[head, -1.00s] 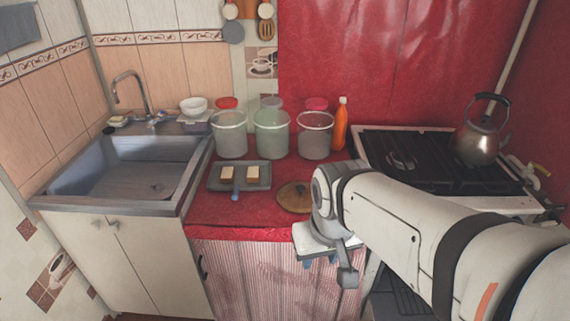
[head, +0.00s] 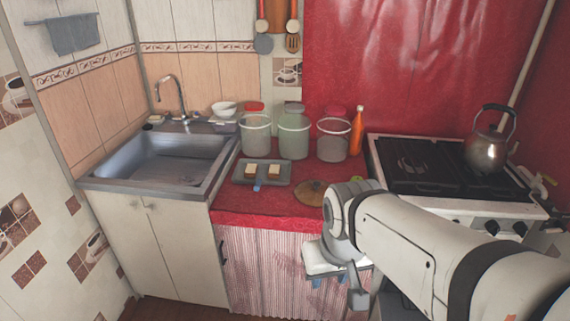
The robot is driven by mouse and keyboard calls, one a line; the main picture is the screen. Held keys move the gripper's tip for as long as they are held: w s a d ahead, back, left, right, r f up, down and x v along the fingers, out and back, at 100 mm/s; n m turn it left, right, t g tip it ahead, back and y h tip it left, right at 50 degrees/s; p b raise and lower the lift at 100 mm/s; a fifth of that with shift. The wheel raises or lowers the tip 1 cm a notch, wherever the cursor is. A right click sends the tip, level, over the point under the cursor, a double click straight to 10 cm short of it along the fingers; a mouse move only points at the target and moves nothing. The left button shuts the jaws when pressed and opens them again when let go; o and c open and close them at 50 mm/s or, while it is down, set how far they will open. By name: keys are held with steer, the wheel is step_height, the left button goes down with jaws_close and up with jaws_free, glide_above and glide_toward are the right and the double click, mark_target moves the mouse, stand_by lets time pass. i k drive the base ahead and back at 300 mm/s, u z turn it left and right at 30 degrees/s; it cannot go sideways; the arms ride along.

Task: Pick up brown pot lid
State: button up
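The brown pot lid (head: 310,193) lies flat on the red oilcloth counter (head: 240,208), near its front edge. It is round, with a knob on top, and my arm's wrist stands close to its right side in the picture. My gripper (head: 329,281) hangs below the wrist, in front of the counter and lower in the picture than the lid. It points down and is apart from the lid. Its fingers are mostly hidden by the wrist parts, so their opening does not show. I see nothing held.
A grey tray (head: 280,180) with two pale blocks lies left of the lid. Several jars, including a clear one (head: 333,139), and an orange bottle (head: 357,133) stand behind. The sink (head: 170,165) is at left, the stove (head: 440,170) with a kettle (head: 487,150) at right.

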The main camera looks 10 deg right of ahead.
mark_target(311, 192)
steer(key=i, duration=1.4)
steer(key=z, duration=0.05)
